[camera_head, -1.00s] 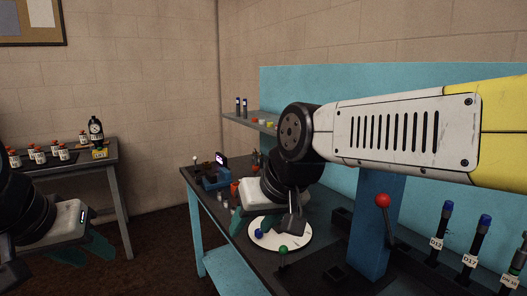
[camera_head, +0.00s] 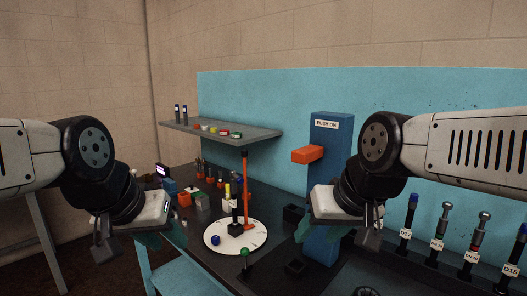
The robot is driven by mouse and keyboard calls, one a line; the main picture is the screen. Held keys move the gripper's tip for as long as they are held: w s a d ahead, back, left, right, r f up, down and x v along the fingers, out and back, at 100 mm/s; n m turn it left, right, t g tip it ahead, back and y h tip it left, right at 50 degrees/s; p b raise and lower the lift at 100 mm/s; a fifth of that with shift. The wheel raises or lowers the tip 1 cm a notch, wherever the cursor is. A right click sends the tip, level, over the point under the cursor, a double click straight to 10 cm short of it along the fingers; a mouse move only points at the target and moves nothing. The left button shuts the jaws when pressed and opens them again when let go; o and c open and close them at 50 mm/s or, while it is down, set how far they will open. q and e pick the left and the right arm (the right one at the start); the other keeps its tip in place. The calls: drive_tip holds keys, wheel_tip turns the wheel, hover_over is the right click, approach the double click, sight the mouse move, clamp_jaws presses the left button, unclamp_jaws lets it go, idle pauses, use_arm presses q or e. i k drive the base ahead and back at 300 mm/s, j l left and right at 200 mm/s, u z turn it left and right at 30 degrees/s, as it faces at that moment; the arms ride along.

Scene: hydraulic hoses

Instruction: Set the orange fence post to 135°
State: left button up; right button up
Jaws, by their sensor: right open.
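The orange fence post (camera_head: 246,190) stands upright with a dark cap, at the back right of a round white dial (camera_head: 256,239) with dark marks. A black block (camera_head: 236,214) stands beside it on the dial. The angle setting is too small to read. My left gripper (camera_head: 168,236) is left of the dial, apart from the post; its teal fingers are partly hidden and their gap is unclear. My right gripper (camera_head: 322,243) is open and empty, right of the dial and in front of the blue column. Neither gripper touches the post.
A blue knob (camera_head: 215,240) and a green-knobbed lever (camera_head: 244,255) are at the dial's front. A grey shelf (camera_head: 222,133) hangs behind. The blue column (camera_head: 330,130) carries an orange block (camera_head: 308,154). Small parts crowd the bench's back left; labelled tools (camera_head: 439,228) stand at right.

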sight(245, 153)
drive_tip(key=j+z, duration=0.45)
drive_tip(key=k+j+z, duration=0.1)
drive_tip(key=j+z, duration=0.15)
drive_tip(key=z, duration=0.2)
